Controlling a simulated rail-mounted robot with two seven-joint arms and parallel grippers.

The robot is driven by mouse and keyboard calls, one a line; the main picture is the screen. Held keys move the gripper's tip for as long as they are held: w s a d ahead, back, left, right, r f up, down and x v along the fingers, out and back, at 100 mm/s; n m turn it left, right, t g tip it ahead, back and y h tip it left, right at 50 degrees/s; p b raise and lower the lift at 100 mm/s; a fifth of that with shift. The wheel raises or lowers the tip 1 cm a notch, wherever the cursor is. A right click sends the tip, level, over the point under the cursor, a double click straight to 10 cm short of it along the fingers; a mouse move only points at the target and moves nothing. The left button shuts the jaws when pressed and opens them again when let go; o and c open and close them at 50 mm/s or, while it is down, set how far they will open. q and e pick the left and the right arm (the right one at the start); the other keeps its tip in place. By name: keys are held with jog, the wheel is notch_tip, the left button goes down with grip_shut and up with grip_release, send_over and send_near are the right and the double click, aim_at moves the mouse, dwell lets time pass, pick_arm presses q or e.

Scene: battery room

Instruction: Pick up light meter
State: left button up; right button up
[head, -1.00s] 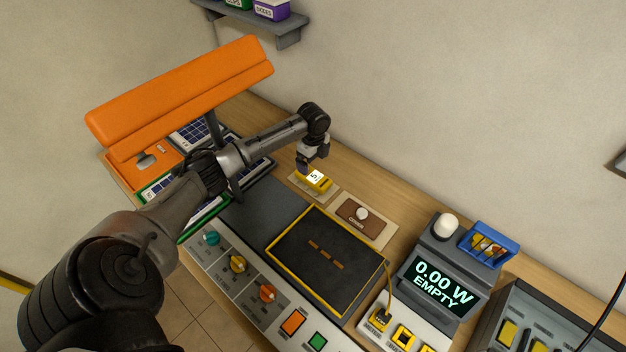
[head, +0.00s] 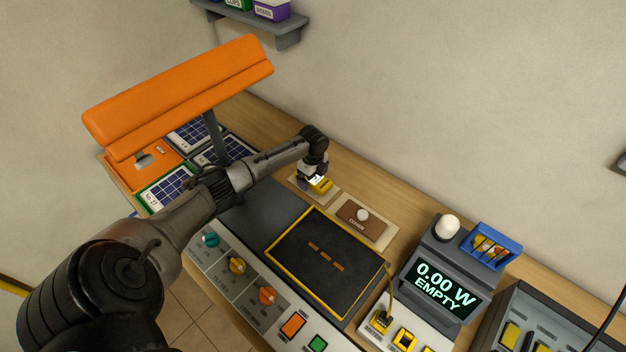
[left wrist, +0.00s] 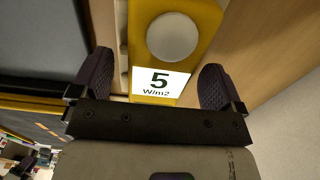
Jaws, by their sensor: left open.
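The light meter (head: 322,186) is a small yellow device with a white display, lying on a pale mat (head: 328,196) near the back of the bench. In the left wrist view the light meter (left wrist: 160,84) shows a round white dome and the reading "5 W/m2". My left gripper (head: 312,180) is low over it and partly covers it. In the left wrist view the fingers of my left gripper (left wrist: 158,88) are open, one on each side of the meter's display end, with a gap visible on both sides. My right gripper is in neither view.
A brown block with a white knob (head: 360,216) lies right of the meter. A yellow-edged black panel (head: 325,258) is in front. An orange lamp hood (head: 180,95) overhangs solar panels at left. A grey display unit (head: 440,280) reads "0.00 W EMPTY".

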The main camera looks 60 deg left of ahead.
pick_arm(q)
jog(key=shift+c, duration=0.3)
jog(key=c, duration=1)
jog(key=shift+r, duration=0.1)
